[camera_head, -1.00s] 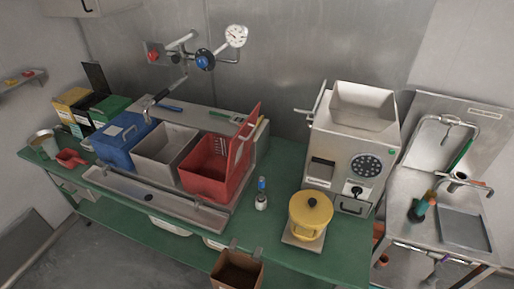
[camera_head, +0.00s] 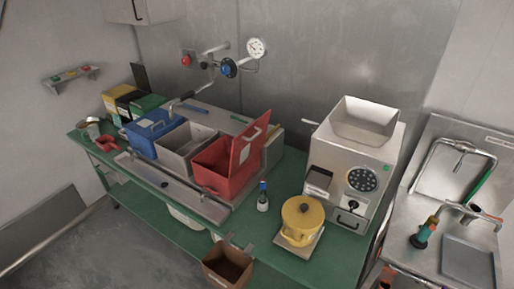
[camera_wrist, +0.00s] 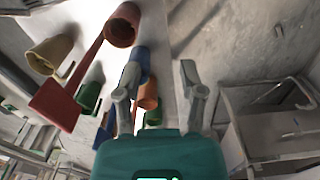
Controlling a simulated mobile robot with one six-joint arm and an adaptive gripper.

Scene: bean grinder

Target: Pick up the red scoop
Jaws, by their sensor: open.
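A small red scoop (camera_head: 105,143) lies at the far left end of the green table (camera_head: 290,262) in the head view, beside a metal pot (camera_head: 89,127). In the wrist view my gripper (camera_wrist: 158,88) is open, with its two grey fingers apart and pointing up the picture. Nothing is clearly held between them. A red flat piece (camera_wrist: 55,104) with a long red bar shows left of the fingers; I cannot tell whether it is part of the scoop. My gripper does not clearly show in the head view.
Blue (camera_head: 150,131), grey (camera_head: 186,146) and red (camera_head: 225,166) bins stand on the table. A yellow lidded pot (camera_head: 301,220) and a grinder machine (camera_head: 350,160) stand to the right. In the wrist view several coloured cups, one tan (camera_wrist: 50,55), surround the fingers. Floor in front is open.

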